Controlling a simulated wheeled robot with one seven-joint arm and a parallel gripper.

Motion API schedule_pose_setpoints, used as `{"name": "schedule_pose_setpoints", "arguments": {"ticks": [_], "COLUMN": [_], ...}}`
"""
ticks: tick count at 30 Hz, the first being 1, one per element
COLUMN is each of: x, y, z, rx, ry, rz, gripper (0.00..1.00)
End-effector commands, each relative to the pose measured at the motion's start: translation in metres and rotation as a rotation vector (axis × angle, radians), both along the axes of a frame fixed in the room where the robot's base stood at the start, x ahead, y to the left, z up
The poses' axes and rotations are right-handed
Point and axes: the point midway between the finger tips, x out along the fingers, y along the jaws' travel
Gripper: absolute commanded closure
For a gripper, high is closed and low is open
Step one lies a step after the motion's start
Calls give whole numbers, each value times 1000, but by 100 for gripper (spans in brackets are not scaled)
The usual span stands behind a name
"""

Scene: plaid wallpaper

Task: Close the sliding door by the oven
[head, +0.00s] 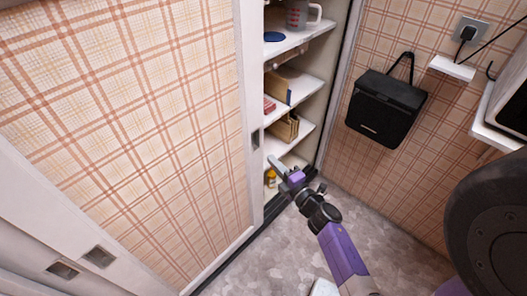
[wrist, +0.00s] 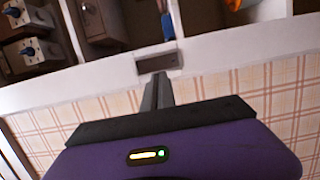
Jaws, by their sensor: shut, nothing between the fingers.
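The sliding door (head: 130,110) is a large plaid panel with a white frame on the left of the head view. It covers part of a shelved cupboard and leaves a gap at its right. A small grey recessed handle (head: 255,139) is set in its right white edge; in the wrist view the handle (wrist: 160,60) is just beyond my fingertips. My gripper (head: 275,162) is shut and empty, close to the door's edge at the opening. In the wrist view my gripper (wrist: 157,78) points at the handle; I cannot tell whether they touch. No oven is clearly identifiable.
Open shelves (head: 290,85) hold a measuring cup (head: 297,15), a blue lid and boxes. A black bag (head: 386,107) hangs on the plaid wall at right. Two more recessed handles (head: 99,257) show at lower left.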

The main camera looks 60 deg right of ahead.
Motion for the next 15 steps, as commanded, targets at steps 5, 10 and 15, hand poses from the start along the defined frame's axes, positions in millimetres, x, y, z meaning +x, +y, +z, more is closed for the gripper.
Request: {"name": "schedule_pose_setpoints", "arguments": {"ticks": [5,10,15], "x": [18,45,68], "y": [-12,-27,-39], "z": [1,1,0], "rx": [-1,0,1], "ry": [-1,-1,-2], "rz": [-2,-1,-2], "gripper": [100,100,100]}}
